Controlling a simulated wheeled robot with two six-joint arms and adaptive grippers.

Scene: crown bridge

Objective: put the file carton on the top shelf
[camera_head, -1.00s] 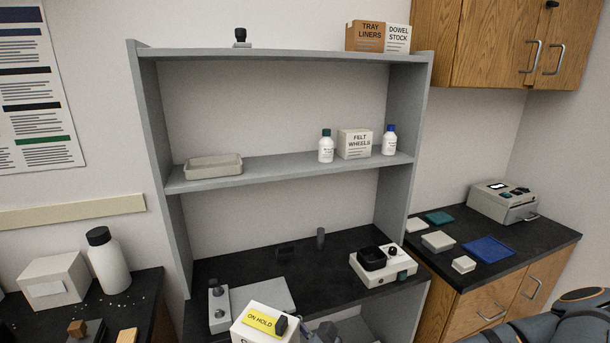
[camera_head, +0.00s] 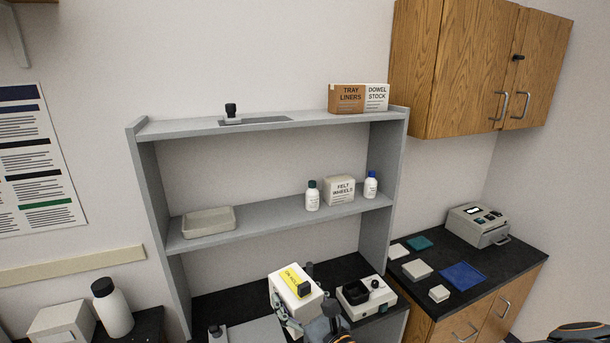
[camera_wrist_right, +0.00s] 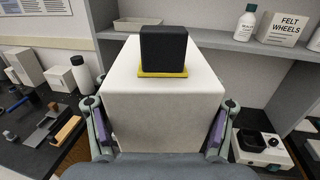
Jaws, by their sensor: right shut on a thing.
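The file carton looks to be the white box (camera_head: 288,297) with a yellow ON HOLD label (camera_head: 295,281) and a black block (camera_head: 303,289) on its top. My right gripper (camera_head: 300,318) is shut on it, with a finger on each side, as the right wrist view (camera_wrist_right: 160,122) shows. The carton looks roughly level, in front of the shelf unit and below its middle shelf. The top shelf (camera_head: 310,117) carries a dark flat rectangle (camera_head: 265,120) with a black-knobbed item (camera_head: 231,112) at its left end. My left gripper is not in view.
Tray liners (camera_head: 346,99) and dowel stock (camera_head: 377,97) boxes stand at the top shelf's right end. The middle shelf holds a tray (camera_head: 208,222), two bottles and a felt wheels box (camera_head: 339,190). The top shelf is bare between the rectangle and the boxes.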

